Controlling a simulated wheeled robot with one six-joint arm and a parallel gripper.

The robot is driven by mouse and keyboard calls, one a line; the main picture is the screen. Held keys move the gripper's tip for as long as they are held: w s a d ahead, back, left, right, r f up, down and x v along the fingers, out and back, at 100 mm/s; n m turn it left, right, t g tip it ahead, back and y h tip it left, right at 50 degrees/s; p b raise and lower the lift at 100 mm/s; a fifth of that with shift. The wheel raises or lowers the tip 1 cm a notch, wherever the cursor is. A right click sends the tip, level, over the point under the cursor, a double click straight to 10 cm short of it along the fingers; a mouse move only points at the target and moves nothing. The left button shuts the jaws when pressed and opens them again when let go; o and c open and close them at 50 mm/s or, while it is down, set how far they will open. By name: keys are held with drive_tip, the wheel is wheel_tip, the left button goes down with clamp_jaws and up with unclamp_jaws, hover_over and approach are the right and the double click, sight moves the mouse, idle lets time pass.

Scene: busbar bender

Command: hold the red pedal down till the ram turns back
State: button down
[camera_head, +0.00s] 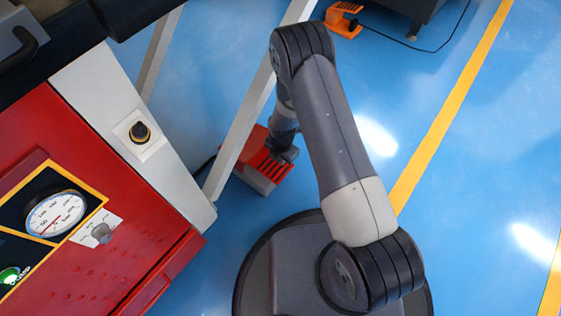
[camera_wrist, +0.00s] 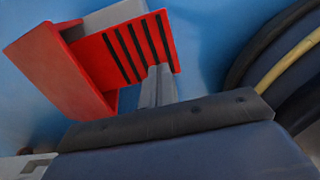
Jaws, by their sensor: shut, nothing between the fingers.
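The red pedal (camera_head: 262,162) sits on the blue floor beside the red machine, partly behind a pale slanted leg and my wrist. In the wrist view its red plate with black ribs (camera_wrist: 108,58) and the red housing (camera_wrist: 58,68) fill the upper left. My gripper (camera_head: 284,158) is over the pedal's right part. In the wrist view my gripper (camera_wrist: 160,72) is shut and empty, its fingertips overlapping the ribbed plate near its edge. I cannot tell whether they press on it. I cannot make out the ram in either view.
The red machine (camera_head: 105,255) with a round pressure gauge (camera_head: 56,214), a black knob (camera_head: 140,132) and a lit green button (camera_head: 9,275) stands at left. A pale leg (camera_head: 240,125) slants close to the pedal. An orange pedal (camera_head: 343,22) lies far off. Floor at right is clear.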

sight(279, 169)
drive_tip(key=shift+s+d+r+p, duration=0.1)
drive_tip(key=shift+d+r+p, duration=0.1)
drive_tip(key=shift+r, duration=0.6)
drive_tip(key=shift+s+d+r+p, duration=0.1)
drive_tip(key=shift+r+p, duration=0.05)
drive_tip(key=shift+r, duration=0.6)
drive_tip(key=f+b, duration=0.1)
drive_tip(key=f, duration=0.2)
drive_tip(key=w+a+f+b, duration=0.1)
drive_tip(key=f, duration=0.2)
drive_tip(key=f+b, duration=0.2)
drive_tip(key=f, duration=0.2)
drive_tip(key=shift+w+a, duration=0.15)
drive_tip(key=shift+a, duration=0.15)
